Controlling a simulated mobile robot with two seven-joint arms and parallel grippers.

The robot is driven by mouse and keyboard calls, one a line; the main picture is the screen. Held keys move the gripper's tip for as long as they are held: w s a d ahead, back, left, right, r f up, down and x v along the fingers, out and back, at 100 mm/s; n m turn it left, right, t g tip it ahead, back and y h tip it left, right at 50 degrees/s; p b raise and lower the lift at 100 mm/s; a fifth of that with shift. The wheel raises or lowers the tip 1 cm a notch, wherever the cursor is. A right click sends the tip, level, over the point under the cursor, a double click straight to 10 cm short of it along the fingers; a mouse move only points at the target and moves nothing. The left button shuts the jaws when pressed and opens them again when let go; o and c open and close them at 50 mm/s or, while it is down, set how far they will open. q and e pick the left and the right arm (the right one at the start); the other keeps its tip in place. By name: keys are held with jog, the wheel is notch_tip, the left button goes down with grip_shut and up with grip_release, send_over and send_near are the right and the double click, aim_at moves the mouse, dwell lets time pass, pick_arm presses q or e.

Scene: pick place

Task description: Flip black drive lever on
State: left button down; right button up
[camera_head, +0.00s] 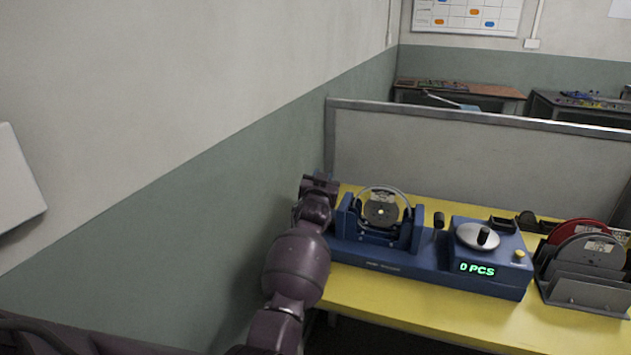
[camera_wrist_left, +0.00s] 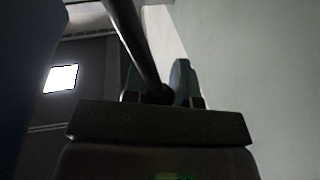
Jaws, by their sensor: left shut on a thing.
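A black rod (camera_wrist_left: 135,45), which looks like the drive lever, runs down from the top of the left wrist view to between the fingers of my left gripper (camera_wrist_left: 157,84). The gripper is shut on it. In the head view my left gripper (camera_head: 320,184) is at the left end of the blue machine (camera_head: 395,258), beside its round coin-like wheel (camera_head: 380,212). There the lever is hidden behind my gripper and arm. My right gripper is in neither view.
The machine stands on a yellow table (camera_head: 400,308). Its counter box (camera_head: 490,262) reads "0 PCS" and bears a silver dial (camera_head: 476,240). A grey rack (camera_head: 585,290) with red and grey discs stands at the right. A wall (camera_head: 230,190) is close on my left arm's left.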

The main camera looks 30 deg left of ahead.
pick_arm(q)
jog(key=shift+s+a+f, duration=0.1)
jog(key=shift+a+f, duration=0.05)
jog(key=shift+f, duration=0.05)
jog(key=c, duration=0.9)
grip_release()
jog(key=shift+a, duration=0.1)
jog(key=shift+r, duration=0.1)
